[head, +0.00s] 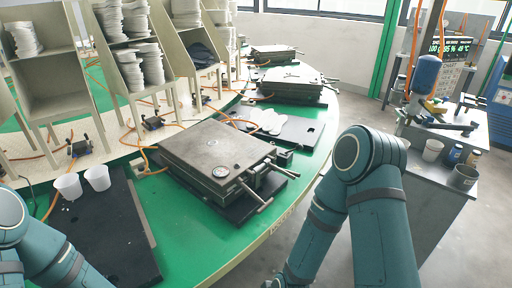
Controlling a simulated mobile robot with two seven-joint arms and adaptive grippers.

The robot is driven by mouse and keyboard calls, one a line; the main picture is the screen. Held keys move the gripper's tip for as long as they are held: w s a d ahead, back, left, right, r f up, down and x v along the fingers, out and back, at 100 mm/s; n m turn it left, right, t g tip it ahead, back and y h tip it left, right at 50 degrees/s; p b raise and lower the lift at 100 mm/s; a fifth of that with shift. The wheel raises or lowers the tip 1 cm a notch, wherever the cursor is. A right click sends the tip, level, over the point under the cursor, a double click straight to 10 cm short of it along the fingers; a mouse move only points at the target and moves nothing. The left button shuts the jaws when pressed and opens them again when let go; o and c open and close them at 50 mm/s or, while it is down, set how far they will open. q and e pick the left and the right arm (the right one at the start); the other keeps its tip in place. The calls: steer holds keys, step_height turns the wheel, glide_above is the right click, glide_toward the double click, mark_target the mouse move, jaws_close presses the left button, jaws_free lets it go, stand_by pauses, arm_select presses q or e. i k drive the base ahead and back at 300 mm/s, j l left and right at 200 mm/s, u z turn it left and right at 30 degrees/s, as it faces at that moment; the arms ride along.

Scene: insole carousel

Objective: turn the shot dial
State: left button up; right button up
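No part can be made out for certain as the shot dial. A dark display with green and white readings (450,46) stands at the upper right, with a pale panel of small markings (452,78) below it. Any dial there is too small to tell. My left arm is at the lower left.
The green carousel table (290,205) carries more moulds (290,80) with protruding handles. Racks hold stacked insoles (140,65). A blue-headed device (427,75) stands on the grey bench (420,165) at right. Floor shows between table and bench.

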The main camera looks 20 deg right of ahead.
mark_target(465, 133)
steer(key=i+l+u, duration=0.1)
steer(key=l, duration=0.6)
steer(key=i+l, duration=0.1)
steer(key=l, duration=0.6)
steer(key=z, duration=1.7)
